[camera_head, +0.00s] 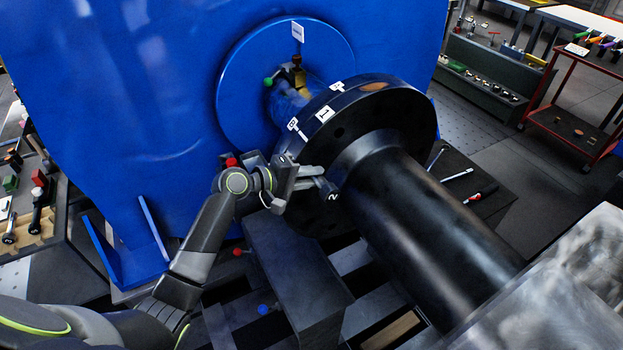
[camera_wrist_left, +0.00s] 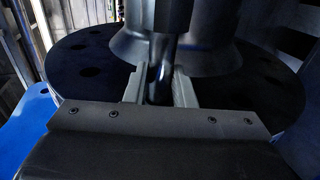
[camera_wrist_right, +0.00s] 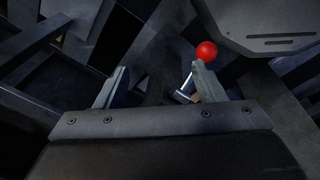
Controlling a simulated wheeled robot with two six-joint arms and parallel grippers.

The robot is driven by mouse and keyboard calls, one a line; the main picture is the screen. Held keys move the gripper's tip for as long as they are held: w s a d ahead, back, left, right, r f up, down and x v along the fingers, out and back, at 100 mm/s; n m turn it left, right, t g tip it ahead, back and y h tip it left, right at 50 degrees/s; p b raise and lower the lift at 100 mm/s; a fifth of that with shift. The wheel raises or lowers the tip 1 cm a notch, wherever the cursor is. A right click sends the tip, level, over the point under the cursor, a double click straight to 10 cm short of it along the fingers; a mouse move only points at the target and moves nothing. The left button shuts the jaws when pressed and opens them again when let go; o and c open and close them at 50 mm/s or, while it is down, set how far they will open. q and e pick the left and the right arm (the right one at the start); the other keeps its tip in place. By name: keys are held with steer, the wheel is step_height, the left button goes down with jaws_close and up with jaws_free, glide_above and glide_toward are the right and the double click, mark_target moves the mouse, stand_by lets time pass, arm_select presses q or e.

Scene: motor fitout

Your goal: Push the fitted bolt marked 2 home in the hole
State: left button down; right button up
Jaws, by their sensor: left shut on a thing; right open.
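The black coupling flange (camera_head: 395,108) stands in front of the blue machine, with white labels on its rim, one reading 1. A white 2 (camera_head: 333,196) shows low on the flange's left side. The dark bolt (camera_head: 324,186) is beside this 2. My left gripper (camera_head: 308,183) is at the flange's lower left, shut on the bolt. In the left wrist view the dark bolt (camera_wrist_left: 161,72) stands between the fingers, in front of the shaft hub. Its seating in the hole is hidden. My right gripper (camera_wrist_right: 158,88) is open and empty in the right wrist view, and out of the head view.
The thick black shaft (camera_head: 430,220) runs toward the lower right. A dark block (camera_head: 295,275) stands below the flange. A red ball knob (camera_wrist_right: 206,51) is close by the right gripper's right finger. A red cart (camera_head: 575,120) stands at the far right.

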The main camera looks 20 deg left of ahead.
arm_select(q)
steer(key=shift+w+a+r+b, duration=0.1)
steer(key=shift+w+a+b, duration=0.4)
steer(key=shift+w+a, duration=0.3)
steer(key=c, duration=1.1)
jaws_free()
steer(key=shift+c, duration=0.2)
steer(key=p+v, duration=0.6)
steer(key=v, duration=1.1)
steer(key=shift+s, duration=0.25)
steer(key=shift+a, duration=0.15)
